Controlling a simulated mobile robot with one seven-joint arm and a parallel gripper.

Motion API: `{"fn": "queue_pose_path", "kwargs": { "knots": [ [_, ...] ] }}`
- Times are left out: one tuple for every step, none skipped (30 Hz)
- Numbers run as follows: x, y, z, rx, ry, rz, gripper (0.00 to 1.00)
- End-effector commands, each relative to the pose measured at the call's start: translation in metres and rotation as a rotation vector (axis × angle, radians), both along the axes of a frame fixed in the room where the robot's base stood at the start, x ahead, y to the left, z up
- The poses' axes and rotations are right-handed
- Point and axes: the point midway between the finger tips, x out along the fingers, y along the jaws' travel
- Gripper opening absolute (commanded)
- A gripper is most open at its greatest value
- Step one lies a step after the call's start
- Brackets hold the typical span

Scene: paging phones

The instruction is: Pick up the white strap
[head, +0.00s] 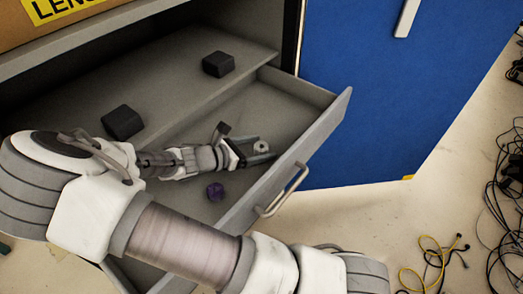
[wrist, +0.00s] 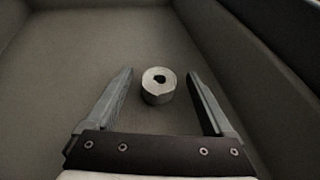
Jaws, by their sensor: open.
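The white strap (wrist: 152,94) is a small rolled coil with a dark hole in its middle. It rests on the floor of the open grey drawer (head: 323,120). It also shows in the head view (head: 261,146), just beyond my gripper's tips. My gripper (wrist: 163,75) is open and empty, with one finger on each side of the strap in the wrist view. A gap shows between the strap and each finger. In the head view my gripper (head: 255,148) reaches down into the drawer, and my arm covers part of it.
A small purple object (head: 215,191) lies in the drawer near my arm. Two dark blocks (head: 218,64) (head: 122,122) sit on the grey shelf behind. The drawer's front wall with its handle (head: 284,191) stands close. Yellow and black cables (head: 432,262) lie on the floor to the right.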

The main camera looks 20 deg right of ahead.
Motion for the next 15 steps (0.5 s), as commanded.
{"fn": "queue_pose_path", "kwargs": {
  "knots": [
    [0.0009,-0.0034,-0.0015,-0.001,0.0,-0.001,0.87],
    [0.0013,-0.0042,-0.0017,-0.001,0.0,-0.001,0.87],
    [0.0017,-0.0047,-0.0017,0.0,-0.001,0.0,0.87],
    [0.0018,-0.0048,-0.0017,0.0,-0.001,0.0,0.87],
    [0.0017,-0.0047,-0.0015,0.001,-0.001,0.0,0.87],
    [0.0018,-0.0046,-0.0015,0.001,-0.001,0.0,0.87],
    [0.0016,-0.0045,-0.0015,0.001,-0.001,0.0,0.87],
    [0.0016,-0.0044,-0.0014,0.001,-0.001,0.0,0.87],
    [0.0016,-0.0044,-0.0014,0.001,-0.001,0.0,0.83],
    [0.0016,-0.0044,-0.0014,0.001,-0.001,0.0,0.78],
    [0.0016,-0.0043,-0.0015,0.0,-0.001,0.0,0.73],
    [0.0015,-0.0042,-0.0014,0.001,-0.001,0.0,0.65],
    [0.0015,-0.0042,-0.0014,0.001,-0.001,0.0,0.6],
    [0.0015,-0.0042,-0.0014,0.001,-0.001,0.0,0.55],
    [0.0015,-0.0041,-0.0014,0.001,-0.001,0.0,0.47]
  ]
}}
